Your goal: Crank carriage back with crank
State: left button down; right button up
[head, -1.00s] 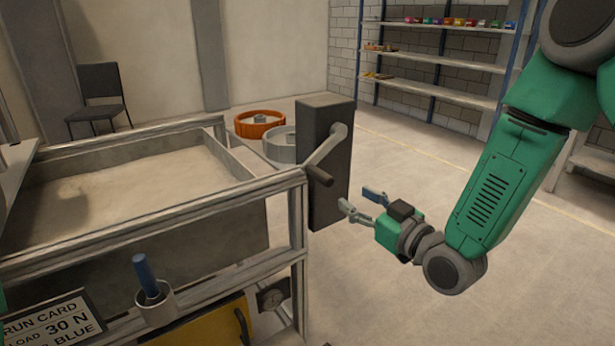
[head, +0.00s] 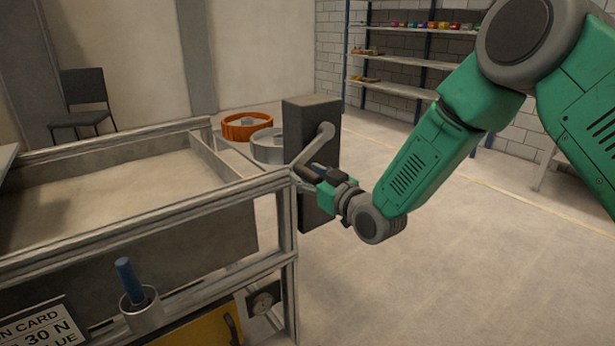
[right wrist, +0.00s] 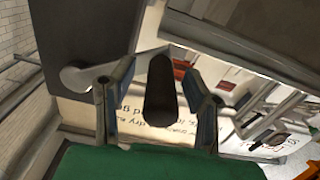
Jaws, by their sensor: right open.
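The crank (head: 310,146) is a grey arm on the side of a dark upright box (head: 322,115), at the right end of the sandbed frame. Its dark handle (right wrist: 160,88) lies between the two fingers of my right gripper (right wrist: 160,80) in the right wrist view. The fingers are apart, with gaps on both sides of the handle. In the head view my right gripper (head: 306,177) is at the handle end of the crank and partly hides it. The sandbed (head: 105,190) holds pale sand. I cannot make out the carriage clearly. My left gripper is out of view.
The metal frame rail (head: 190,210) runs close beside my right gripper. A blue-handled tool (head: 128,276) stands in a cup at the front. An orange ring-shaped tub (head: 247,126) and a grey one (head: 267,147) stand behind. The floor to the right is open.

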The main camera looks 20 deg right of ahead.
jog(key=shift+c, duration=0.5)
grip_shut()
